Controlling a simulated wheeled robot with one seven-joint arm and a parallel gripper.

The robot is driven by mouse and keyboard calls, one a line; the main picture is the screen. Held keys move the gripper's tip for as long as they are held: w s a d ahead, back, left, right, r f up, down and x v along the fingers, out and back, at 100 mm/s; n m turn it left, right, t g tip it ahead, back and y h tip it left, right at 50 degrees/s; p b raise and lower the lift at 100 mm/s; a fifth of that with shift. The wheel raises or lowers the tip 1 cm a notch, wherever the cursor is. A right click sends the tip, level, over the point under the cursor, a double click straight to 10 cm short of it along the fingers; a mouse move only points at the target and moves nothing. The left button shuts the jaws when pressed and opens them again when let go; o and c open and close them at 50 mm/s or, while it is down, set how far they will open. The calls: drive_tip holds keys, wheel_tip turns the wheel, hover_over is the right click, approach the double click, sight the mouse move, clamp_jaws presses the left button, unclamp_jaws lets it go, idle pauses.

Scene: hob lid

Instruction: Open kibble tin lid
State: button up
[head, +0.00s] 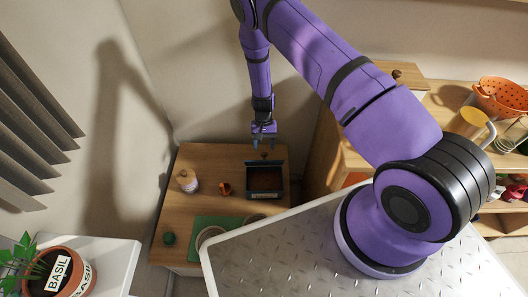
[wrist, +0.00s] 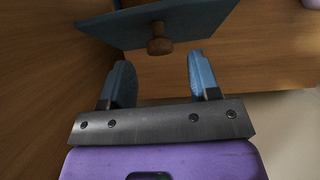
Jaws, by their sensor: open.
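The kibble tin (head: 265,195) is a dark blue box with a pale label on its front, standing on the wooden cabinet. Its top looks open, with a brown interior showing. The blue lid (head: 280,165) stands raised along the tin's back edge. In the wrist view the lid (wrist: 190,25) carries a round wooden knob (wrist: 159,40). My gripper (head: 263,136) is open and empty, behind and above the tin. In the wrist view the two blue fingers (wrist: 160,65) are apart, with the knob just beyond their tips, not between them.
On the cabinet top (head: 215,160) stand a pale jar (head: 187,180), a small orange object (head: 225,188), a green ball-like item (head: 169,239) and a green mat (head: 202,225). A shelf with a colander (head: 502,96) is at right. A basil pot (head: 65,275) is at lower left.

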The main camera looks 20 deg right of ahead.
sight(264, 159)
drive_tip(key=shift+x, duration=1.85)
drive_tip(key=shift+c, duration=0.4)
clamp_jaws()
drive_tip(key=shift+w, duration=0.15)
